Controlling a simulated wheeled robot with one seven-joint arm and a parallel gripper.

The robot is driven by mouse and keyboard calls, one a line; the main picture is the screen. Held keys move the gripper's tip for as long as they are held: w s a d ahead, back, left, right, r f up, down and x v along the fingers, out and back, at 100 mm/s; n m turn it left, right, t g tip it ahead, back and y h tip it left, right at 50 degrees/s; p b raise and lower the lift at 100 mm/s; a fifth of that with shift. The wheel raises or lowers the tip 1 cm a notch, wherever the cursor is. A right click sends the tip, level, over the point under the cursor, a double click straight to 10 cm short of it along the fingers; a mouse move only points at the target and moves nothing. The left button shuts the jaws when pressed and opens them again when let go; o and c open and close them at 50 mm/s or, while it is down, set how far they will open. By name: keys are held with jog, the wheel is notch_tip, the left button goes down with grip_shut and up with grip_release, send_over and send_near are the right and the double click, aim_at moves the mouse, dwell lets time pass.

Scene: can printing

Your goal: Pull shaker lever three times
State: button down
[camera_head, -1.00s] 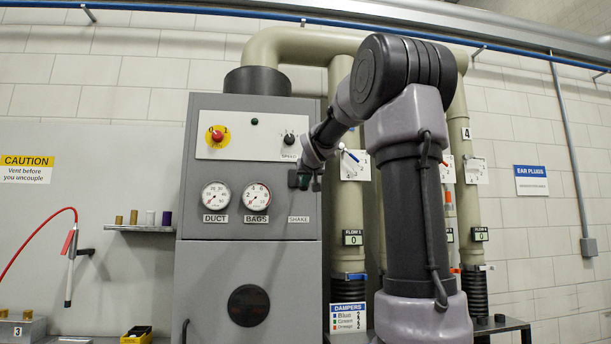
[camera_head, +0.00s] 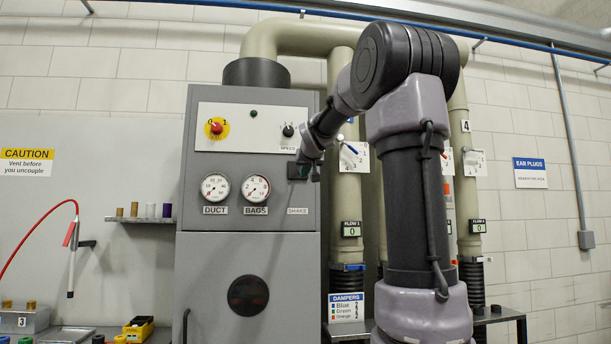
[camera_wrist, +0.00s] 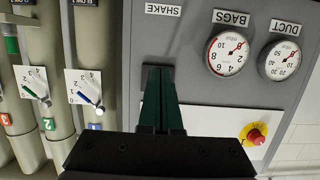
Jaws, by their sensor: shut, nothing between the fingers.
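The grey shaker cabinet (camera_head: 250,235) stands upright in the head view, with its SHAKE label (camera_head: 298,211) at the right of the panel, beside the BAGS gauge (camera_head: 255,188). My gripper (camera_head: 300,172) is at the panel's right edge, just above that label. In the wrist view, which is upside down, my two dark green fingers (camera_wrist: 158,75) are together, with nothing seen between them. They point toward the SHAKE label (camera_wrist: 163,9). I cannot make out the shaker lever apart from my gripper; it is probably hidden behind it. I cannot tell whether the fingers touch it.
A red knob (camera_head: 216,128) on a yellow disc and a black speed knob (camera_head: 288,130) sit above the gauges. Pipes with white damper plates (camera_head: 354,157) stand right of the cabinet, close to my arm. A small shelf (camera_head: 143,220) is on the left.

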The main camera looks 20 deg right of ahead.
jog(key=s+a+f, duration=0.3)
jog(key=s, duration=0.7)
dwell(0.4)
notch_tip(320, 180, up, 21)
jog(key=w+d, duration=0.1)
jog(key=w, duration=0.2)
jog(key=shift+f, duration=0.2)
jog(key=shift+d, duration=0.1)
